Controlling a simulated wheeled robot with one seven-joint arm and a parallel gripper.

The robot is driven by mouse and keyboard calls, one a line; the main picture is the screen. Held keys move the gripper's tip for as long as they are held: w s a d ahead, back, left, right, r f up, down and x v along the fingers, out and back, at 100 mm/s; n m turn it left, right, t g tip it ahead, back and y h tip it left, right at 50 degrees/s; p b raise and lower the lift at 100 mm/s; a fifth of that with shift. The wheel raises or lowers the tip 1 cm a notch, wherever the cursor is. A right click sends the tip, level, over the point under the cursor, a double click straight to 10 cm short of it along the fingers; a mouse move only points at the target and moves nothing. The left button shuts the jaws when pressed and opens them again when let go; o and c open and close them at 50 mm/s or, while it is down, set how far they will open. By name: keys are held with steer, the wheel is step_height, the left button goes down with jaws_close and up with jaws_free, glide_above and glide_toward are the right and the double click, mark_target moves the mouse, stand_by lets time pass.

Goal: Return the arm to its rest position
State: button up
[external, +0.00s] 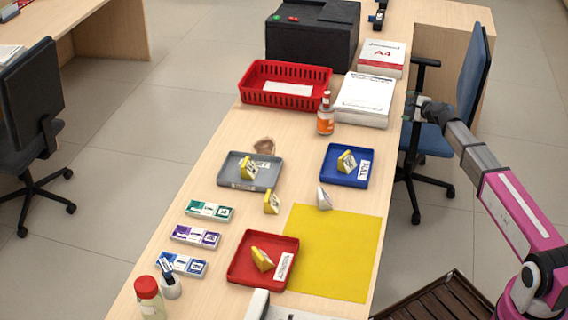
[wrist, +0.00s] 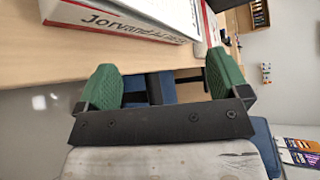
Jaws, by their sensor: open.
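My arm (external: 510,205) reaches up from the lower right in the external view. My gripper (external: 415,103) is past the right edge of the counter, in front of the blue office chair and beside the paper stack. In the wrist view my gripper (wrist: 165,85) shows two green finger pads standing wide apart with nothing between them. The gripper is open and empty. The counter edge and part of a dark blue chair show beyond the fingers.
The counter holds a grey tray (external: 230,182), a blue tray (external: 331,177) and a red tray (external: 240,272), each with a yellow piece. A yellow mat (external: 345,250), orange bottle (external: 325,121), red basket (external: 248,84) and paper stack (external: 365,97) stand there. A blue chair (external: 470,75) is close to my gripper.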

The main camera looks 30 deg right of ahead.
steer(key=s+d+f+n+g+h, duration=0.1)
steer(key=s+d+f+n+h, duration=0.15)
steer(key=d+f, duration=0.4)
steer(key=s+f+n+g, duration=0.2)
steer(key=s+f+n, duration=0.2)
steer(key=f, duration=0.2)
steer(key=s+a+f+n+g+y, duration=0.2)
steer(key=s+a+f+n+g, duration=0.25)
steer(key=a, duration=0.55)
steer(key=s+a+f+n+g+y, duration=0.1)
steer(key=s+a+f+n, duration=0.3)
steer(key=s+a, duration=0.5)
steer(key=s+a+f+n+g, duration=0.2)
steer(key=s+a, duration=0.4)
steer(key=s, duration=0.3)
steer(key=s+a+f+n+g+h, duration=0.1)
steer(key=s+a+f+n+g, duration=0.2)
steer(key=s+a, duration=0.4)
steer(key=shift+s+f+n+g, duration=0.4)
steer(key=shift+s+n, duration=0.1)
steer(key=shift+s, duration=0.75)
steer(key=shift+h, duration=0.25)
